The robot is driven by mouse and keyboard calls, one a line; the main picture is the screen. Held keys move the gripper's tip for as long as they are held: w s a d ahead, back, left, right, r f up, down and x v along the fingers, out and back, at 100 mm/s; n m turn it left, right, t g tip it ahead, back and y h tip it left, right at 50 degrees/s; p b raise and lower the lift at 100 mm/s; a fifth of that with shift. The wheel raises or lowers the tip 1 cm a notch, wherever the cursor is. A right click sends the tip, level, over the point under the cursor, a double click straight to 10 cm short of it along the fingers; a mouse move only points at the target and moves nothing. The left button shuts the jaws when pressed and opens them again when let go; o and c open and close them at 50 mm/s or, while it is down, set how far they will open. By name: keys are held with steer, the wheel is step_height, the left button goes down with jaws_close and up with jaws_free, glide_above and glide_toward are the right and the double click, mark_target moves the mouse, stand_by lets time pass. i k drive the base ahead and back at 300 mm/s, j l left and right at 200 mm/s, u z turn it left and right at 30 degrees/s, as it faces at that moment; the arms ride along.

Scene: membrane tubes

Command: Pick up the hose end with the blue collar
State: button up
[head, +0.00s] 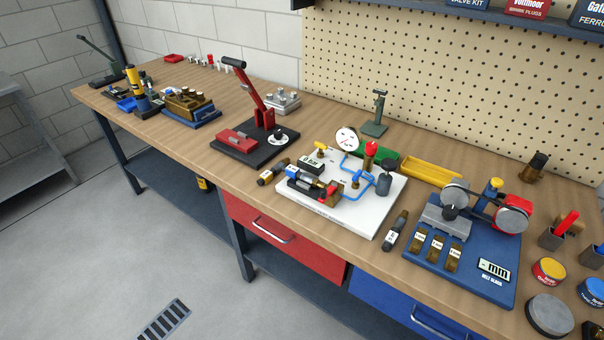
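A white test board (355,222) lies on the workbench near the middle of the view. A blue hose (367,193) loops over its right part, near a brass fitting. A dark tube (308,187) with small blue and red parts lies along the board's left front. A hose end with a blue collar is too small to tell apart for certain among these parts. A round white gauge (346,139) stands at the board's back, with a red knob (371,149) to its right. My gripper is not in view.
A black-based press with a red lever (256,95) stands left of the board. A dark labelled cylinder (395,231) lies between the board and a blue fixture (476,276) at right. A dark cylinder (272,172) lies at the board's left.

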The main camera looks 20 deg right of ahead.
mark_target(293, 172)
steer(key=i+u, duration=0.1)
steer(key=u, duration=0.3)
steer(key=i+u, duration=0.25)
steer(key=i, duration=0.3)
steer(key=i+u, duration=0.3)
steer(key=i, duration=0.3)
steer(key=i+l+u, duration=0.25)
steer(key=i, duration=0.3)
steer(key=i+u, duration=0.4)
steer(key=i, duration=1.55)
steer(key=i+z, duration=0.3)
steer(key=z, duration=0.15)
steer(key=i+j+z, duration=0.1)
steer(key=i+z, duration=0.15)
steer(key=z, duration=0.2)
steer(key=i+j+z, duration=0.2)
steer(key=z, duration=2.9)
steer(key=j, duration=0.1)
